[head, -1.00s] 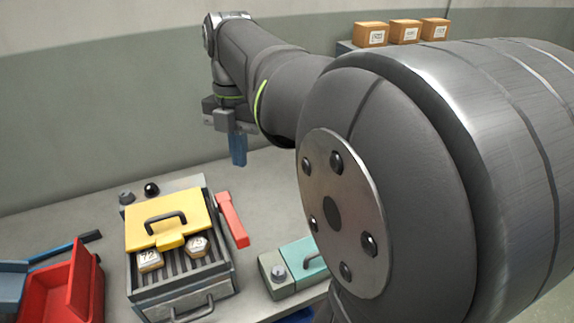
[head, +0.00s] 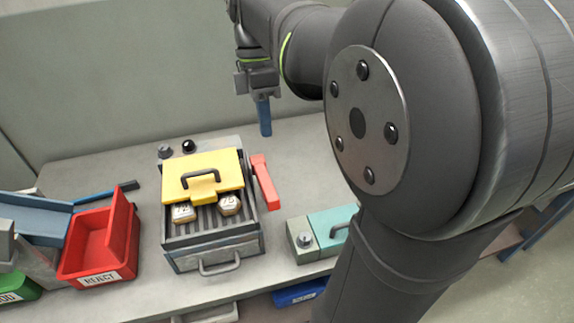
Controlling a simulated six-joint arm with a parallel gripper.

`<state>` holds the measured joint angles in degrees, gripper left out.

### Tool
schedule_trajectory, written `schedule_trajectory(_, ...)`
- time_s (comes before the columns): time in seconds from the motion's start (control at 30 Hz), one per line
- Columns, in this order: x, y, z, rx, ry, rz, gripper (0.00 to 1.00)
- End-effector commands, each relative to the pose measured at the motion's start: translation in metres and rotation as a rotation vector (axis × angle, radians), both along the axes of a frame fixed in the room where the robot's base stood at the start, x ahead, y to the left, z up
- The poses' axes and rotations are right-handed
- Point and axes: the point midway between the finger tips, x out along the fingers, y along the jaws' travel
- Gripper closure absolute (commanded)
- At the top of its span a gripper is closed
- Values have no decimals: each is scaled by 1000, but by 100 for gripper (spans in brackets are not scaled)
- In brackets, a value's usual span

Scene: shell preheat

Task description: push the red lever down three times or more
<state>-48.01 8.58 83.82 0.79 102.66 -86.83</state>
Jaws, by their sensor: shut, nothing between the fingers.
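The red lever (head: 265,182) is on the right side of the grey preheat box (head: 213,245), lying roughly along its side. The box has a yellow lid (head: 203,167) with a dark handle. Two labelled blocks, a left one (head: 182,213) and a right one (head: 230,204), sit on the dark slats in front of the lid. My gripper (head: 264,132) is above and behind the lever, pointing down with its blue fingers shut and empty. It appears apart from the lever. The exact gap is hard to tell.
A red reject bin (head: 92,245) stands left of the box, with a blue-handled tool (head: 105,193) behind it. A teal-lidded unit (head: 330,222) stands to the right. Bare table lies behind the lever.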

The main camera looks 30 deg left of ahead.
Motion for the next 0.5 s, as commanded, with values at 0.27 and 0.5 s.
schedule_trajectory(0.27,-3,-3,-15,-1,2,1,100)
schedule_trajectory(0.5,-13,-13,-63,-3,3,1,100)
